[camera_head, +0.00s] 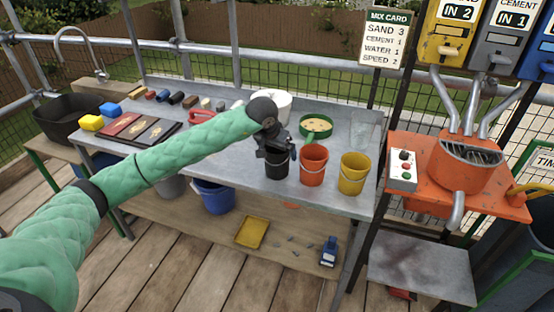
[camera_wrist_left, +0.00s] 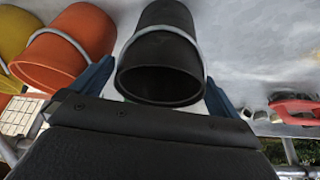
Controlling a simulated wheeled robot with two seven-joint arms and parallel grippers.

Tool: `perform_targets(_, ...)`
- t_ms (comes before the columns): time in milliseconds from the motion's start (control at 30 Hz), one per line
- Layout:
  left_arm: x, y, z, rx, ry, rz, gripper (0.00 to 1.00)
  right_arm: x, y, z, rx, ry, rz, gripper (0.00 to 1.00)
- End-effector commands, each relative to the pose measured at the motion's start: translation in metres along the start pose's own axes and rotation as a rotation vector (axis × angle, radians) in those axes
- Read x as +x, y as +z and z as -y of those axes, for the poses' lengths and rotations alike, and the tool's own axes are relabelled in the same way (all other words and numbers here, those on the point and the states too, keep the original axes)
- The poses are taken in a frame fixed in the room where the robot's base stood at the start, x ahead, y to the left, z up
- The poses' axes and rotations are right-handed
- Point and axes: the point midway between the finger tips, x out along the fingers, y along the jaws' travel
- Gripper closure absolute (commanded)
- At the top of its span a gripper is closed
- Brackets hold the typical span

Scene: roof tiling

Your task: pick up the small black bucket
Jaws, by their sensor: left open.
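The small black bucket (camera_head: 277,169) stands upright on the grey workbench (camera_head: 225,170), left of the orange bucket. My left gripper (camera_head: 273,148) is over its top in the head view and hides part of its rim. In the left wrist view, the black bucket (camera_wrist_left: 163,52) with its pale handle shows between the two blue fingers of my open left gripper (camera_wrist_left: 158,85). One finger is on either side of it; I cannot tell whether they touch it. My right gripper is not in view.
An orange bucket (camera_head: 313,163) and a yellow bucket (camera_head: 353,173) stand close by on the right. A white bucket (camera_head: 270,102) and a round green-rimmed sieve (camera_head: 316,126) are behind. An orange mixer (camera_head: 465,160) stands at the right.

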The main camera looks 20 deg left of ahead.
Motion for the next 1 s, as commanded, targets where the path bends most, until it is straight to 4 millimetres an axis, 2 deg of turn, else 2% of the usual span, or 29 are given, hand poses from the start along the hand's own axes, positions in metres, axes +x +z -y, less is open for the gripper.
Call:
perform_targets(33, 0.005, -0.001, 0.0, -0.001, 0.001, 0.002, 0.0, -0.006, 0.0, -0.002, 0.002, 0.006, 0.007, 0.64)
perform_targets(200, 0.02, -0.001, 0.0, 0.0, 0.001, -0.001, 0.0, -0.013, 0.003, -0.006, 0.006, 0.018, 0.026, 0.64)
perform_targets(467, 0.022, -0.001, 0.001, 0.0, 0.0, -0.002, 0.0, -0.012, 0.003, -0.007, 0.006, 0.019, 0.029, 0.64)
perform_targets(667, 0.022, 0.0, 0.001, 0.0, 0.0, -0.002, 0.39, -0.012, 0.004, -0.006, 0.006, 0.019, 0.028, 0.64)
perform_targets(1000, 0.019, -0.002, 0.001, 0.001, 0.0, -0.003, 0.4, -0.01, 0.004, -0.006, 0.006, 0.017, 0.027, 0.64)
